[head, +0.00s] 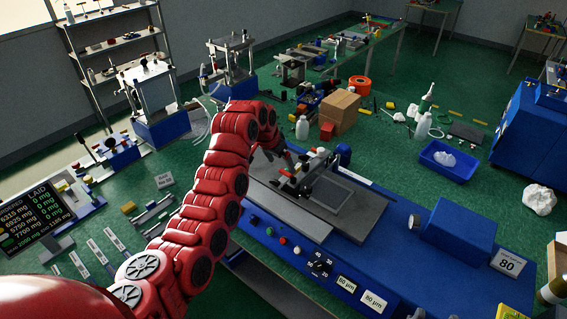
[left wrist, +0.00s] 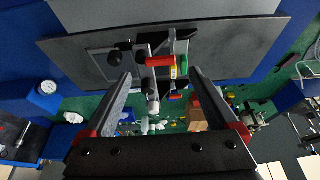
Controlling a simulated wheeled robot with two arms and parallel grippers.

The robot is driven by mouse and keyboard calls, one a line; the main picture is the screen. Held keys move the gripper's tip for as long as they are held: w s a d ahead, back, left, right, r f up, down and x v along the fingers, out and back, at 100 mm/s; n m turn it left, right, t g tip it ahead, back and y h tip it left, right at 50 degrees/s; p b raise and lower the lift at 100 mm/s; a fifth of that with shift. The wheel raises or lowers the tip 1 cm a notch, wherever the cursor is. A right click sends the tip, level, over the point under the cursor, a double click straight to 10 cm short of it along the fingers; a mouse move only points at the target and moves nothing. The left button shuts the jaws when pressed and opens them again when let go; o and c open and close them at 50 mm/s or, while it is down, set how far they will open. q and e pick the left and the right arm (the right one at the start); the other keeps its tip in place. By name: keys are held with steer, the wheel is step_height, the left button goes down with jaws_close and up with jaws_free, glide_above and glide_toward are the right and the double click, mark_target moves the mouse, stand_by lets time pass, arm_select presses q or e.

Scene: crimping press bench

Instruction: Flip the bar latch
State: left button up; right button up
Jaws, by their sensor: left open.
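The bar latch (head: 300,176) sits on the grey plate of the blue bench machine, at the back edge of a framed panel (head: 330,192). In the left wrist view it shows as a grey metal bracket with a red bar (left wrist: 160,60), a green-tipped part (left wrist: 182,63) and a silver rounded end (left wrist: 153,104). My left gripper (head: 279,156) reaches down just behind and left of the latch in the head view. In the left wrist view the left gripper (left wrist: 158,76) is open, its fingers apart on either side of the latch, with nothing held. My right gripper is in neither view.
The blue machine (head: 400,268) has knobs and buttons along its front. Behind the latch stand a cardboard box (head: 340,110), a white bottle (head: 302,127) and an orange roll (head: 360,84). A black knob (left wrist: 122,58) stands beside the latch. A blue tray (head: 449,161) lies further right.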

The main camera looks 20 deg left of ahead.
mark_target(285, 172)
arm_select(q)
steer(key=shift+p+x, duration=0.85)
steer(key=shift+x, duration=1.5)
steer(key=c, duration=1.4)
